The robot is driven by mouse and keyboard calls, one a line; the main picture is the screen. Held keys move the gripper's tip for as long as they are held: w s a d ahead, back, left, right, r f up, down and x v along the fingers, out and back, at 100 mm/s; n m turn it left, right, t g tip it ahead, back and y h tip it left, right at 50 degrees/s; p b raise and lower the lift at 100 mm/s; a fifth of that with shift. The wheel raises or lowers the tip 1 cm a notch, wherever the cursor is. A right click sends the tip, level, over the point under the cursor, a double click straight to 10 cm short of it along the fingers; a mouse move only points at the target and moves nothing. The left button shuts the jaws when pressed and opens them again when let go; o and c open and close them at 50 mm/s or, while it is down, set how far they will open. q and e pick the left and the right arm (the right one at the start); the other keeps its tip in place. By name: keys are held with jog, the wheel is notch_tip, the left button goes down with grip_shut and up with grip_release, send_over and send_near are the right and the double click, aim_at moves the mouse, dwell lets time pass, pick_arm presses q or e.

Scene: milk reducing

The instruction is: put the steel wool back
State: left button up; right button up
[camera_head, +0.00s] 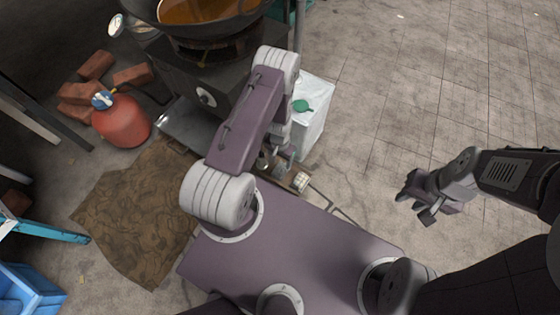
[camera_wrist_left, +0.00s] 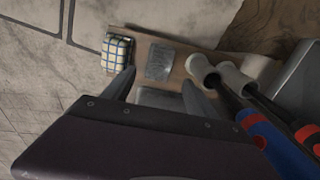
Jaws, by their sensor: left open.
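A grey, flat, rough-looking rectangle (camera_wrist_left: 160,62), which appears to be the steel wool, lies on a brown tray or board (camera_wrist_left: 200,46) in the left wrist view. My left gripper (camera_wrist_left: 158,79) is open, with its fingertips on either side of the near end of that grey piece and nothing clearly held. I cannot tell whether the fingers touch it. In the head view my left gripper (camera_head: 274,166) is low beside the stove, partly hidden by my own arm. My right gripper (camera_head: 418,203) hangs over bare floor, its fingers apart and empty.
A checkered block (camera_wrist_left: 118,52) sits left of the grey piece; it also shows in the head view (camera_head: 300,181).

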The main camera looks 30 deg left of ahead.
pick_arm(q)
notch_tip(320, 180, up, 20)
jog(key=w+d, duration=0.1)
jog(key=d, duration=0.1)
jog(key=s+d+r+n+t, duration=0.1)
jog(key=s+d+r, duration=0.2)
jog(key=s+r, duration=0.6)
notch_tip(320, 180, up, 4)
jog(key=shift+f, duration=0.1)
jog(key=shift+s, duration=0.1)
